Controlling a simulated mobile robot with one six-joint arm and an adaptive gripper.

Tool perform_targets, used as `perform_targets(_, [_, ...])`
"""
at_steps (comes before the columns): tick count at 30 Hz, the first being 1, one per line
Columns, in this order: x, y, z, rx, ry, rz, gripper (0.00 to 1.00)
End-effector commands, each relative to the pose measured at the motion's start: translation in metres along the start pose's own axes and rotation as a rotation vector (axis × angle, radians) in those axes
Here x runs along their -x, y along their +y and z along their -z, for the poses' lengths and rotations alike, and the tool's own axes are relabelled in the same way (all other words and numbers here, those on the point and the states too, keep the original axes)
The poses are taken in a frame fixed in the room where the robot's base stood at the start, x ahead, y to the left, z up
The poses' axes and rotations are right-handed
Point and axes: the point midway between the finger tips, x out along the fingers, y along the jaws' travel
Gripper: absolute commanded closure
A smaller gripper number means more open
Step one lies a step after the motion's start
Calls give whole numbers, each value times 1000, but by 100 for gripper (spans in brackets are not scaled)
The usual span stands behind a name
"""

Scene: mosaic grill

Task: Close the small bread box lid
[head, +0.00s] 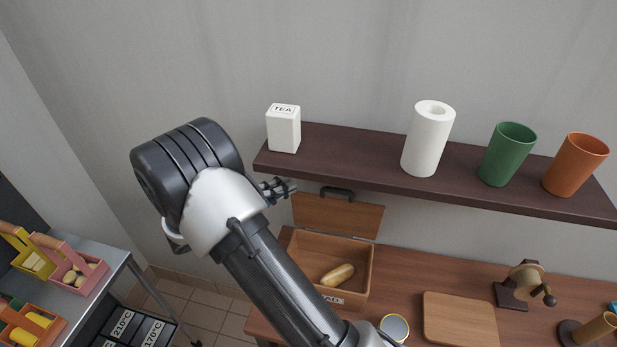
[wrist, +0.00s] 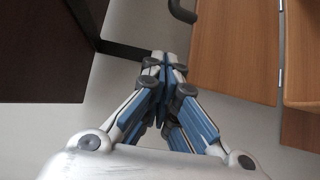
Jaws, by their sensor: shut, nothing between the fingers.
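The small wooden bread box (head: 313,248) stands on the counter below the dark shelf, with a bread roll (head: 338,274) inside. Its lid (head: 337,215) is open, tilted up at the back, with a dark handle (head: 338,193) on its top edge. The lid also shows in the wrist view (wrist: 235,45), with part of the handle (wrist: 183,10) at the top. My gripper (head: 290,187) is at the left of the lid, near the shelf's underside. In the wrist view my gripper (wrist: 165,60) is shut and empty, apart from the lid.
The dark shelf (head: 380,172) overhangs the lid and holds a tea tin (head: 284,130), a paper roll (head: 428,140) and two cups. A cutting board (head: 460,318), a round can (head: 394,328) and a wooden grinder (head: 520,285) are on the counter. A metal cart (head: 105,265) stands at left.

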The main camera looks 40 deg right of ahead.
Motion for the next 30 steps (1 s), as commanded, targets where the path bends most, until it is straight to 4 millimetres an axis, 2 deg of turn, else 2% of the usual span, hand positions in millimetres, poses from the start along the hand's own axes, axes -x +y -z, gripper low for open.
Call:
perform_targets(5, [-27,-2,-2,1,-6,1,100])
perform_targets(15, [-99,-2,-2,2,-7,3,100])
perform_targets(21, [-78,-1,-23,3,0,3,100])
perform_targets(30, [-71,0,-33,2,-2,2,100])
